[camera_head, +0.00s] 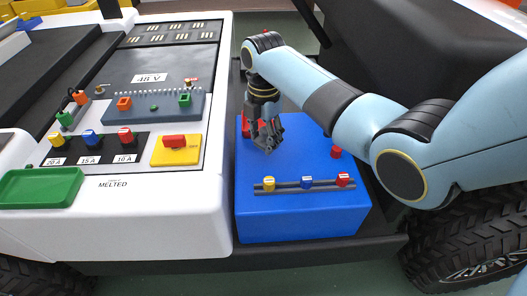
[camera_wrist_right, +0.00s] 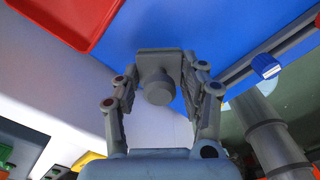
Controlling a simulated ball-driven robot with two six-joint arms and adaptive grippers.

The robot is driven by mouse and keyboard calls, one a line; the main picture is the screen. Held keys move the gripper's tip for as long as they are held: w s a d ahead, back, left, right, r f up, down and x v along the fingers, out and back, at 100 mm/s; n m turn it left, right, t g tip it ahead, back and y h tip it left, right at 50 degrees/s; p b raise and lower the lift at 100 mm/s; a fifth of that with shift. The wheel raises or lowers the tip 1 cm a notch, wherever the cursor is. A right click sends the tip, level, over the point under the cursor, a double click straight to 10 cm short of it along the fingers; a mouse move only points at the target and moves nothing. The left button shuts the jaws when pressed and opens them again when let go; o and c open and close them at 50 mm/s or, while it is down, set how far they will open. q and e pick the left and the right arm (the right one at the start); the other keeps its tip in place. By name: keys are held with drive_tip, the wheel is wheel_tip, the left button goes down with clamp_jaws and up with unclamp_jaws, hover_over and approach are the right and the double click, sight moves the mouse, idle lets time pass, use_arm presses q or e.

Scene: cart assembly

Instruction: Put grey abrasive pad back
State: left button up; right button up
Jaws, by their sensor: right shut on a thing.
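My right gripper (camera_head: 268,134) is over the blue box, near its back left part. In the right wrist view the right gripper (camera_wrist_right: 160,82) is shut on the grey abrasive pad (camera_wrist_right: 158,88), a grey block with a round knob facing the camera. In the head view the fingers hide most of the pad, and I cannot tell whether it touches the box. My left gripper is not in view.
The blue box (camera_head: 300,215) carries a rail (camera_head: 288,186) with yellow, blue and red pieces. The white panel (camera_head: 190,210) with fuses and a green tray (camera_head: 40,188) is at left.

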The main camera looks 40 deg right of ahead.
sight(264, 157)
wheel_tip(264, 157, down, 4)
drive_tip(key=shift+r+b, duration=0.2)
drive_tip(key=shift+b, duration=0.35)
drive_tip(key=shift+f, duration=0.25)
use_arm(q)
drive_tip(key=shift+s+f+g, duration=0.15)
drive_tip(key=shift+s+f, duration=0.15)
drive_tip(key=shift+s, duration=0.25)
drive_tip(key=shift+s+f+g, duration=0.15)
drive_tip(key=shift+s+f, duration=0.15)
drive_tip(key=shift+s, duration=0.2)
use_arm(e)
drive_tip(key=shift+r, duration=0.1)
drive_tip(key=o, duration=0.8)
drive_tip(key=shift+c, duration=0.2)
drive_tip(key=o, duration=0.5)
drive_tip(key=shift+c, duration=0.2)
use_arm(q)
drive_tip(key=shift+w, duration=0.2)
